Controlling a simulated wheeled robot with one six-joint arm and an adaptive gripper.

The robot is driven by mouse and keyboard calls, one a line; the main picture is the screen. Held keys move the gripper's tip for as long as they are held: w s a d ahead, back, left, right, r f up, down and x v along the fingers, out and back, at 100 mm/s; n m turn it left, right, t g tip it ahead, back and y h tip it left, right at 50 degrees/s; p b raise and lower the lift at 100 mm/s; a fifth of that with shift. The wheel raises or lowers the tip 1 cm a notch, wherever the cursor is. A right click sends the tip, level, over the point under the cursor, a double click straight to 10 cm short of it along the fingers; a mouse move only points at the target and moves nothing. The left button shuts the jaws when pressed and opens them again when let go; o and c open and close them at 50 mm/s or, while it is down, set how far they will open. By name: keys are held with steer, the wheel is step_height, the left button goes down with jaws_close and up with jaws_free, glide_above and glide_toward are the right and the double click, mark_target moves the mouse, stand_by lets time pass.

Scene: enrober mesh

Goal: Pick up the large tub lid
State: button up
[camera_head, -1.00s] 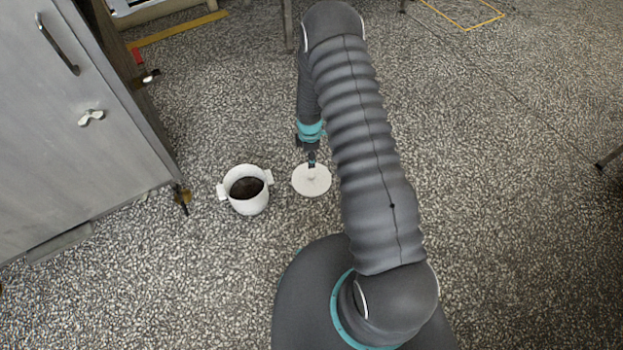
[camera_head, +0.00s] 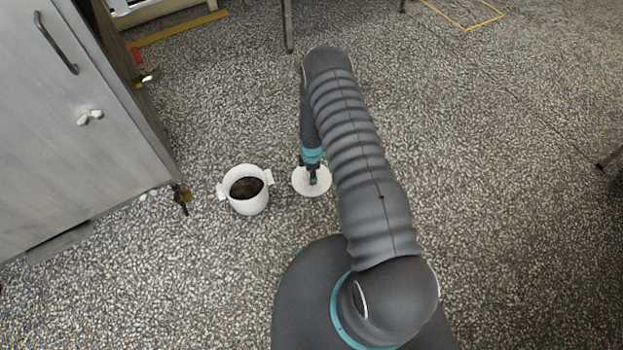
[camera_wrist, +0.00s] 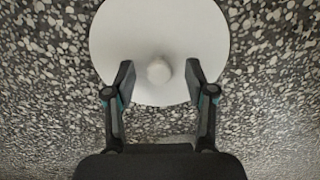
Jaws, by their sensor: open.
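The large tub lid (camera_head: 312,188) is a white round disc lying flat on the speckled floor, to the right of the tub in the head view. In the wrist view the lid (camera_wrist: 160,30) fills the upper middle, with a small round knob (camera_wrist: 159,70) at its centre. My gripper (camera_wrist: 159,78) is open, its two fingers on either side of the knob with a gap on each side. In the head view my gripper (camera_head: 313,180) points down over the lid and hides part of it, including the knob.
A white tub (camera_head: 247,204) with two side handles and dark contents stands just left of the lid. A grey metal cabinet (camera_head: 75,125) stands further left. The floor right of my arm is clear.

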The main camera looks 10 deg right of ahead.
steer(key=shift+f, duration=0.35)
steer(key=shift+c, duration=0.2)
jaws_close()
steer(key=shift+r, duration=0.1)
